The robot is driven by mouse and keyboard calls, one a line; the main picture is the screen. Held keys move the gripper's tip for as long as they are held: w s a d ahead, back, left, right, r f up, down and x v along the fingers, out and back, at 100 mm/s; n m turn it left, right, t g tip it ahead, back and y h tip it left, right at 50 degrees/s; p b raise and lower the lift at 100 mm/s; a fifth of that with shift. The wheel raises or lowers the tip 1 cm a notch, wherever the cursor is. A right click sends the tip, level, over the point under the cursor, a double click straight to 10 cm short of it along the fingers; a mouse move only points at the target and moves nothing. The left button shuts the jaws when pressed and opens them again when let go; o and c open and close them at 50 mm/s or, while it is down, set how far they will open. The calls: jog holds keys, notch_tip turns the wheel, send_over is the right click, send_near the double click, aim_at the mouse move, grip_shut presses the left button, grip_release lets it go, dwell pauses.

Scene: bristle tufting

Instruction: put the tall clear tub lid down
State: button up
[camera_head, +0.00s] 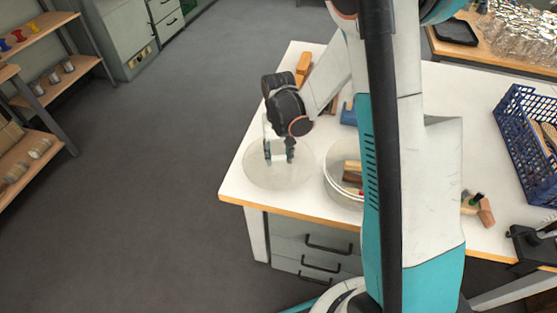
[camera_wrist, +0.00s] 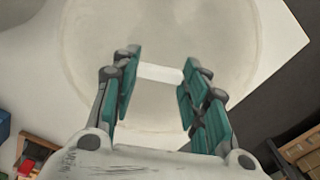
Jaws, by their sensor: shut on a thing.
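The tall clear tub lid (camera_head: 262,176) is a round translucent disc over the white table's front left corner in the head view. It fills the upper middle of the wrist view (camera_wrist: 228,40). My gripper (camera_head: 279,152) is above the lid, pointing down, shut on the lid's white bar-like handle (camera_wrist: 160,73), which lies between the teal finger pads. The lid appears level and at or very near the table top; I cannot tell whether it touches. The clear tub (camera_head: 336,186) stands just right of the lid, uncovered, with wooden items inside, partly hidden by my arm.
The white table (camera_head: 310,218) has its left and front edges close to the lid. An orange-brown block (camera_head: 303,64) and a blue item (camera_head: 348,114) lie farther back. A blue crate (camera_head: 522,125) stands at the right. Wooden-handled pieces (camera_head: 480,208) lie right of my column.

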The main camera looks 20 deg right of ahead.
aim_at(278, 156)
jog(key=shift+f+b, duration=0.3)
jog(key=shift+f, duration=1.1)
jog(key=shift+f, duration=0.1)
jog(key=o, duration=0.9)
jog(key=shift+c, duration=0.2)
jog(key=s+r+n+t+p, duration=0.15)
jog(key=s+r, duration=0.25)
jog(key=r, duration=0.9)
jog(key=s+r+m+t+p, duration=0.1)
jog(key=s+r+t+p, duration=0.2)
jog(key=r, duration=0.9)
jog(key=s+r+n+t, duration=0.1)
jog(key=s+r, duration=0.4)
jog(key=s, duration=0.7)
jog(key=shift+s+n+t, duration=0.15)
jog(key=shift+n+t, duration=0.2)
jog(key=shift+t, duration=0.5)
